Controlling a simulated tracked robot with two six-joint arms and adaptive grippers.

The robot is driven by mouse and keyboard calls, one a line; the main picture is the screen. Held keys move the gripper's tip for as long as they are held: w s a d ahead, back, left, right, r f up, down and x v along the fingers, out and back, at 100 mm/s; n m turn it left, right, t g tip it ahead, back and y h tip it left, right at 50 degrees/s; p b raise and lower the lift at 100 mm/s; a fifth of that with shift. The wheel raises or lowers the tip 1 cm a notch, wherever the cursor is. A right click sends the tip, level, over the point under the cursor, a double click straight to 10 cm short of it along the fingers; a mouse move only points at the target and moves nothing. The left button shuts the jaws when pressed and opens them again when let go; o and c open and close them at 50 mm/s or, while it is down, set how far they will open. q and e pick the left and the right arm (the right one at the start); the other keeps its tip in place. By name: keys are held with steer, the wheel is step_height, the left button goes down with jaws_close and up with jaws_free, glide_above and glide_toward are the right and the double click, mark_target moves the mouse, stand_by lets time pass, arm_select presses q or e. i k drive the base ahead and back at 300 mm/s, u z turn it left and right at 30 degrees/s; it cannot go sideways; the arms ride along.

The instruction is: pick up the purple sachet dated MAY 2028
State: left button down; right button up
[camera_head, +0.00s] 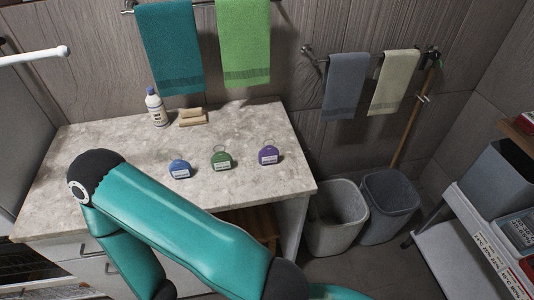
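A purple sachet (269,156) with a rounded body, a pale label and a loop on top lies on the marbled counter (120,150), near its right side. The date on its label is too small to read. A green sachet (221,161) and a blue sachet (179,170) of the same shape lie in a row to its left, their labels also unreadable. One of my teal arms crosses the front of the counter, hiding part of it. Neither of my grippers is in view.
A bottle (156,107) and tan blocks (193,117) stand at the counter's back. Towels (170,50) hang on the wall behind. Two grey bins (337,215) stand right of the counter. A white shelf unit (455,245) with boxes is at far right.

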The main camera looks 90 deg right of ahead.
mark_target(269, 155)
steer(key=z, duration=0.5)
steer(key=k, duration=0.8)
steer(key=z, duration=1.1)
steer(key=i, duration=0.5)
steer(key=u, duration=0.25)
steer(key=k, duration=0.5)
steer(key=z, duration=0.05)
steer(key=i, duration=0.35)
steer(key=z, duration=0.1)
